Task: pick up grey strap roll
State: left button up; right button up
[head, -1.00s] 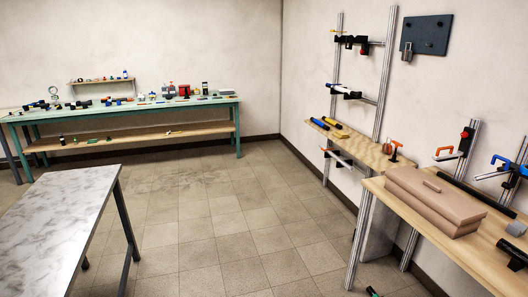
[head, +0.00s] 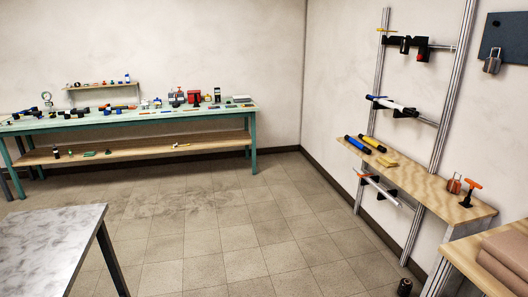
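I cannot make out a grey strap roll for certain in this view. Many small items stand on the teal workbench (head: 130,121) against the far wall, too small to tell apart. Neither of my grippers shows.
A marble-topped table (head: 45,240) stands at the lower left. A wooden wall bench (head: 425,188) and the corner of another bench with brown boxes (head: 505,255) are at the right. A dark object (head: 404,287) is low at the bottom edge. Open tiled floor (head: 215,225) lies between.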

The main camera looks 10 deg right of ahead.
aim_at(492, 65)
jog(key=i+z, duration=0.15)
jog(key=i, duration=0.4)
jog(key=i+j+z, duration=0.2)
jog(key=i, duration=0.35)
jog(key=i+j+z, duration=0.15)
jog(key=i, duration=0.35)
jog(key=i+z, duration=0.3)
jog(key=z, duration=0.15)
jog(key=i+j+z, duration=0.15)
jog(key=i+z, duration=0.15)
jog(key=z, duration=0.15)
jog(key=i+j+z, duration=0.25)
jog(key=z, duration=0.2)
jog(key=i+j+z, duration=0.2)
jog(key=z, duration=0.25)
jog(key=j, duration=0.1)
